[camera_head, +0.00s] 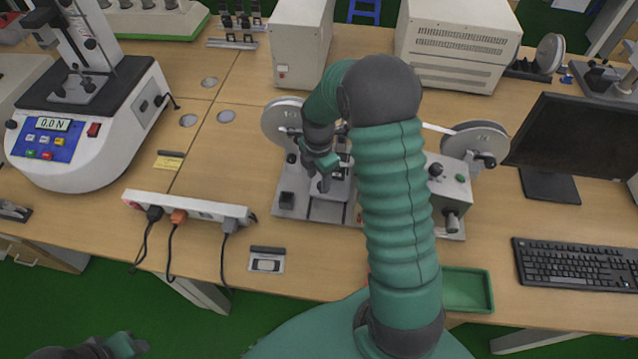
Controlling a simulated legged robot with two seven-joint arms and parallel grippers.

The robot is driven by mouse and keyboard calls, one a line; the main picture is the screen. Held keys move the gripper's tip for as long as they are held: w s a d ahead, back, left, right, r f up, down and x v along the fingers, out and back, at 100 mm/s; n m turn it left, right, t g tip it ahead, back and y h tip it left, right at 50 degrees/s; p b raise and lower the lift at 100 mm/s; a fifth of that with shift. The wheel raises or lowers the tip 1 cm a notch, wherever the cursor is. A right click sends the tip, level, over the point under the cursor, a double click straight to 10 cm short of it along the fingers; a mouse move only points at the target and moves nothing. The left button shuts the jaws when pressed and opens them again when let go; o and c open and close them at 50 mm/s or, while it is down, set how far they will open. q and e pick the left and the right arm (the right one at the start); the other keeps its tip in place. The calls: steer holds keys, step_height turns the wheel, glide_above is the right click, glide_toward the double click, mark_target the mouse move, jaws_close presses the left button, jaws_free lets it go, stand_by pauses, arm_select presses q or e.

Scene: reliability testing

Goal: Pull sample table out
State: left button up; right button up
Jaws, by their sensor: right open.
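A grey test device (292,203) with a reel on each side stands on the desk in the middle of the view. My right gripper (324,183) is over its front middle part, pointing down, with its jaws open. Below and around the fingertips is a light grey plate, which looks like the sample table (328,210); the gripper and my arm hide part of it. I cannot tell whether the fingers touch it. A dark and green part of my left arm (105,348) shows at the bottom left edge, cut off by the frame.
A power strip (190,207) with plugged cables lies left of the device. A force tester (90,125) stands at the far left. A green tray (467,290) sits at the front edge, and a monitor (572,145) and keyboard (575,265) are right. White boxes stand behind.

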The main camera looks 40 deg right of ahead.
mark_target(320, 185)
steer(key=f, duration=0.1)
steer(key=d+f, duration=0.1)
steer(key=f, duration=0.1)
steer(key=shift+d+f, duration=0.25)
steer(key=shift+f, duration=0.1)
steer(key=shift+w+d+f, duration=0.1)
steer(key=shift+d+f, duration=0.1)
steer(key=shift+d, duration=0.2)
steer(key=shift+a+r, duration=0.15)
steer(key=shift+a, duration=0.2)
steer(key=c, duration=0.3)
steer(key=shift+a+r, duration=0.15)
steer(key=shift+a, duration=0.25)
steer(key=c, duration=0.5)
steer(key=shift+c, duration=1.1)
steer(key=shift+d, duration=0.3)
jaws_close()
arm_select(q)
steer(key=shift+d, duration=0.55)
steer(key=shift+a, duration=0.1)
arm_select(e)
steer(key=shift+a, duration=0.1)
